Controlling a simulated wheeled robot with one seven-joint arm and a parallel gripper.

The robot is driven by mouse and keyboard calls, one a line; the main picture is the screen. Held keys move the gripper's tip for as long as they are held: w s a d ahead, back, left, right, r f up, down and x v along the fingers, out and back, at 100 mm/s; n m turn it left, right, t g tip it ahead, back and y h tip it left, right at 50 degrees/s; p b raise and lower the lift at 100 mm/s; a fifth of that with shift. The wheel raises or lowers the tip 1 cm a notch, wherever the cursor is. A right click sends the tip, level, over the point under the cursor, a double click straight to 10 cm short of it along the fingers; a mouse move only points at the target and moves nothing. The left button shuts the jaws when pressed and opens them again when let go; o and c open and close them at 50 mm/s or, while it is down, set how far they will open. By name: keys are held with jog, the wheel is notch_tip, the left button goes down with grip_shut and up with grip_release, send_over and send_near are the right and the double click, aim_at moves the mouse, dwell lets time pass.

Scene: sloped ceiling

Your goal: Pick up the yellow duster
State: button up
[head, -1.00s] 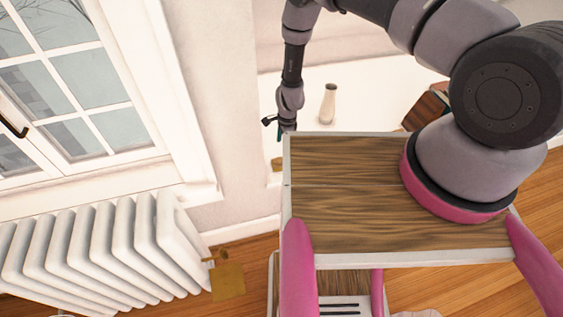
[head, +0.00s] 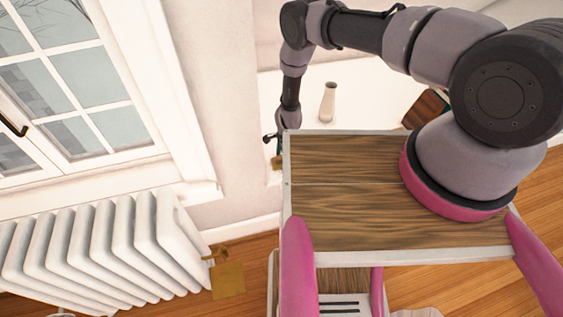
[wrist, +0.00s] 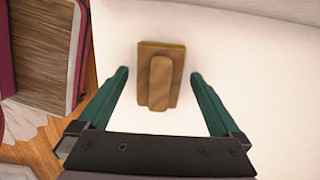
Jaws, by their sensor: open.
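The yellow duster (wrist: 173,92) lies on a white surface in the wrist view, with a tan wooden handle on top and a thin yellow edge around its base. My gripper (wrist: 160,76) is open, with one green finger on each side of the duster. Gaps of white surface show between the duster and both fingers. In the head view, my gripper (head: 281,142) is low at the white surface, partly hidden behind my own body. A small brownish patch of the duster (head: 276,162) shows just below it there.
A pale vase (head: 327,102) stands on the white table (head: 366,92), right of my gripper. A brown object (head: 424,108) is farther right. The wall, window (head: 75,85) and radiator (head: 110,250) are on the left. Open floor shows at lower right.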

jog(key=c, duration=1.5)
jog(key=shift+r, duration=0.1)
jog(key=shift+w+d+r, duration=0.1)
jog(key=shift+d+r, duration=0.1)
jog(key=shift+r, duration=0.25)
notch_tip(320, 180, up, 6)
jog(key=shift+d+r, duration=0.1)
jog(key=shift+r, duration=0.05)
jog(key=w+d, duration=0.2)
jog(key=d, duration=0.7)
jog(key=w+d, duration=0.3)
jog(key=d, duration=0.6)
jog(key=shift+w+d+f, duration=0.15)
jog(key=shift+d+f, duration=0.05)
jog(key=shift+d, duration=0.15)
